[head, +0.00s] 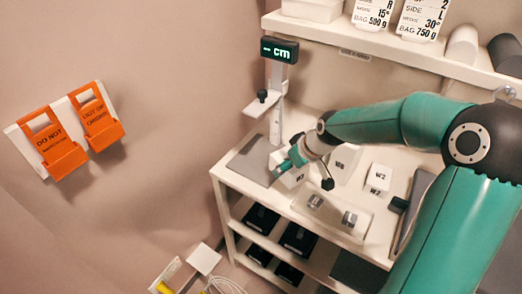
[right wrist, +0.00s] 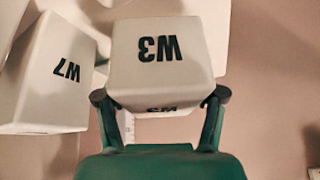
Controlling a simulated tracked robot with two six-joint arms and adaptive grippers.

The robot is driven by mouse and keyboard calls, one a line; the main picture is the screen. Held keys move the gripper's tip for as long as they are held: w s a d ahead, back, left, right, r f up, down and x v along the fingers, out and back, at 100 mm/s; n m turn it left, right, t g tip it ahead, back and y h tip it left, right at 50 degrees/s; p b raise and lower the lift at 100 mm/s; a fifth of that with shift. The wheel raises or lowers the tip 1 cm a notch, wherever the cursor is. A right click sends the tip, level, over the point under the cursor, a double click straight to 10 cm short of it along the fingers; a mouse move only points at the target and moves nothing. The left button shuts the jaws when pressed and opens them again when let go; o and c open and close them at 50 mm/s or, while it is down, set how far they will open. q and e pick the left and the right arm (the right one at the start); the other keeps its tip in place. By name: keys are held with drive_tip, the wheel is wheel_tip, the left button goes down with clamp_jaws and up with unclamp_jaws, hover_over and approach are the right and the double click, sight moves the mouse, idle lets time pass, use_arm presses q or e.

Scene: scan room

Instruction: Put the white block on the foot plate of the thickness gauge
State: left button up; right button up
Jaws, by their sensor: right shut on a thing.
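The white block marked W3 (right wrist: 160,52) is between the two fingers of my right gripper (right wrist: 160,98) in the right wrist view. My right gripper (head: 303,168) is shut on it. In the head view the block (head: 291,179) shows partly behind the gripper, near the right edge of a grey flat plate (head: 248,160). I cannot tell whether the block touches the surface below. The thickness gauge has a lit "cm" display (head: 279,50) on a white post (head: 277,112), with a dark-knobbed arm. The gauge's foot is partly hidden. My left gripper is out of view.
A white block marked W7 (right wrist: 48,75) stands beside the held one, and a block marked W2 (head: 378,178) is further right. A tray with metal weights (head: 330,214) lies in front. A shelf (head: 380,60) overhangs the back. Orange holders (head: 60,150) hang on the left wall.

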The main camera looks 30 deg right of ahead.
drive_tip(key=w, duration=0.4)
drive_tip(key=w+a+p, duration=0.1)
drive_tip(key=w, duration=0.3)
drive_tip(key=w+p, duration=0.1)
drive_tip(key=w, duration=0.3)
drive_tip(key=shift+a, duration=0.4)
drive_tip(key=shift+w+f+p, duration=0.1)
drive_tip(key=shift+f+p, duration=0.35)
drive_tip(key=shift+f, duration=1.3)
drive_tip(key=o, duration=1.8)
drive_tip(key=shift+r, duration=0.1)
drive_tip(key=v, duration=1.2)
drive_tip(key=shift+b, duration=0.4)
